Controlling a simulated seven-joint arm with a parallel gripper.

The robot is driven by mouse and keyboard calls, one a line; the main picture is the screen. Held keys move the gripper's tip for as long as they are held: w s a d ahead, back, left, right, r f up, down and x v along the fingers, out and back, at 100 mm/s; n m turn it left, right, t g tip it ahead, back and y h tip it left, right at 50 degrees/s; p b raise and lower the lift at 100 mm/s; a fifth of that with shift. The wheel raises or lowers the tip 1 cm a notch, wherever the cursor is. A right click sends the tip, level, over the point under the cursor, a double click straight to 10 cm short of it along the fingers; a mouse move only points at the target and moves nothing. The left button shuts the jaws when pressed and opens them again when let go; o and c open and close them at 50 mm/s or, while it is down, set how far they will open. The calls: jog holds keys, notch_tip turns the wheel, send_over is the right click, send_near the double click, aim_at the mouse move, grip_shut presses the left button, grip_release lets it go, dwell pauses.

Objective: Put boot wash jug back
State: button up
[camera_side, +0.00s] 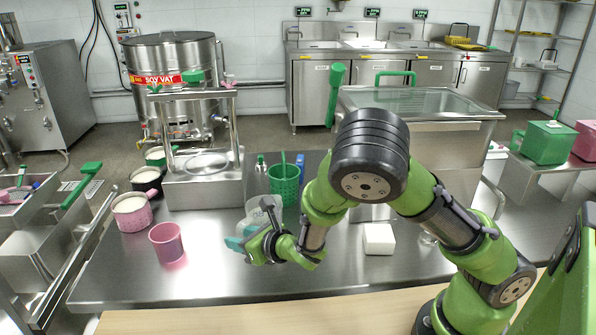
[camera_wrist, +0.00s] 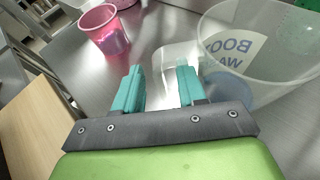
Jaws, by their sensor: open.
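The boot wash jug (camera_wrist: 262,50) is a clear, open-topped vessel with a white label reading "BOO… WA…", standing at the right of the wrist view. In the side view the jug (camera_side: 262,212) stands on the steel table, partly hidden behind my gripper (camera_side: 243,243). In the wrist view my gripper (camera_wrist: 159,88) is open, its two teal fingers apart. A pale, clear part that looks like the jug's handle (camera_wrist: 178,56) lies just beyond the fingertips, nearest the right finger. I cannot tell whether it is between them.
A pink cup (camera_side: 167,242) stands left of my gripper; it also shows in the wrist view (camera_wrist: 103,28). Behind are a green basket (camera_side: 284,183), a steel press (camera_side: 204,180) and several pots. A white block (camera_side: 379,239) lies to the right. The table's front left is clear.

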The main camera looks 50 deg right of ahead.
jog(key=s+d+r+n+g+y, duration=0.1)
jog(key=s+d+r+n+g, duration=0.2)
jog(key=s+r+n, duration=0.6)
jog(key=s+d+r+n+g+y, duration=0.1)
jog(key=s+r+n, duration=0.9)
jog(key=n, duration=1.2)
jog(key=s+d+g, duration=0.1)
jog(key=s+g, duration=0.1)
jog(key=s, duration=0.2)
jog(key=shift+s+d+r+n, duration=0.3)
jog(key=shift+d+n, duration=0.1)
